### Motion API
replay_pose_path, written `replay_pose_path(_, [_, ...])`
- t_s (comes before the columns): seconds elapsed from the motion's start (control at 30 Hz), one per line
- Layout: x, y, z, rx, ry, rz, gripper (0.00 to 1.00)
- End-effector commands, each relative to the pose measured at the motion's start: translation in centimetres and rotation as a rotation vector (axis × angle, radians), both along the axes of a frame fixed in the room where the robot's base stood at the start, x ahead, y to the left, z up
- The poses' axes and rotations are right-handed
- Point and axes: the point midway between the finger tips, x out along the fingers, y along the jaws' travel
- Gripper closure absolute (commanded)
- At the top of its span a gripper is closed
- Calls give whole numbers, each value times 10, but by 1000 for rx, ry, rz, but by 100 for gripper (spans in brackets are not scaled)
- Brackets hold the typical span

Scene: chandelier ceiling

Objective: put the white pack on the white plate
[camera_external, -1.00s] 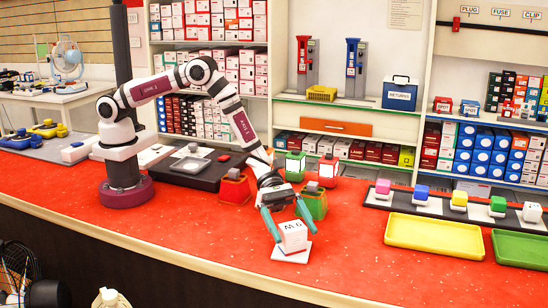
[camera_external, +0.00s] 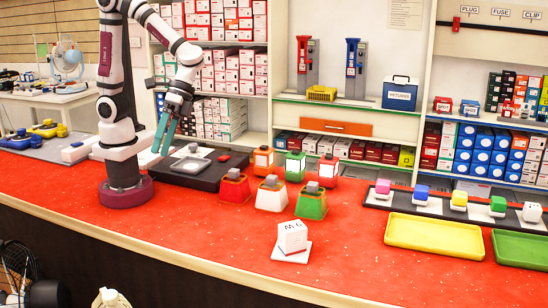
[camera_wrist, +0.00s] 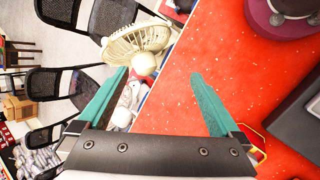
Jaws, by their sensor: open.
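The white pack (camera_external: 292,236), a small box marked "M 6", sits on the white plate (camera_external: 290,256) on the red counter, near its front edge. The plate is a flat square, and its rim shows around the pack's base. My gripper (camera_external: 160,150) is raised well to the left of the pack, close to my base, with its teal fingers apart and nothing between them. The wrist view shows the open fingers (camera_wrist: 158,82) above the counter's edge; the pack and plate are not in that view.
A yellow tray (camera_external: 434,236) and a green tray (camera_external: 521,250) lie to the right. A black board (camera_external: 186,175) lies near my gripper. The red counter (camera_external: 200,225) is clear at the front left.

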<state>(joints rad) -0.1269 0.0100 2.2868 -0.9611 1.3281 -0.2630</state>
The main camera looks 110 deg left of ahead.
Motion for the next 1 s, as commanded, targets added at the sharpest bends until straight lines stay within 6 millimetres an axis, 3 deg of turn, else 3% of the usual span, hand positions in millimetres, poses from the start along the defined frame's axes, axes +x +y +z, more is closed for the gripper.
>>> replay_pose_path(0.03, [-35, 19, 5, 130, -88, -207, 1])
replay_pose_path(0.1, [-72, 54, 7, 311, -173, -474, 1])
replay_pose_path(0.2, [-98, 95, 9, 498, -235, -722, 1])
replay_pose_path(0.3, [-106, 114, 12, 589, -255, -835, 1])
replay_pose_path(1.0, [-107, 118, 13, 606, -256, -851, 1])
